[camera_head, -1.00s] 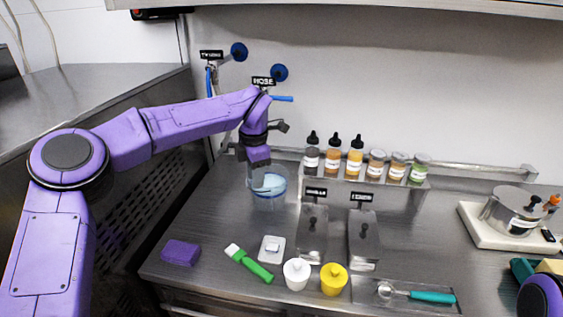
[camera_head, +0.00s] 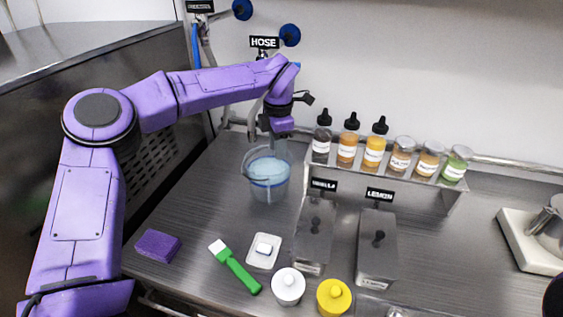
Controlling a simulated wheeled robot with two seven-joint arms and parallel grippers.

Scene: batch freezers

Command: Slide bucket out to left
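The bucket (camera_head: 267,190) is a clear tub with pale blue contents. It stands upright on the steel counter, left of the lidded metal containers. My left gripper (camera_head: 268,137) is at the bucket's back rim, pointing down. Its fingers are small and partly hidden, so I cannot tell whether they are open or touch the rim. My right gripper is not in view.
A shelf (camera_head: 440,188) of bottles and jars stands right of the bucket, behind the vanilla container (camera_head: 314,235) and lemon container (camera_head: 377,250). In front are a green-handled brush (camera_head: 238,272), a purple sponge (camera_head: 157,246) and white (camera_head: 288,288) and yellow tubs (camera_head: 333,298). Counter left of the bucket is clear.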

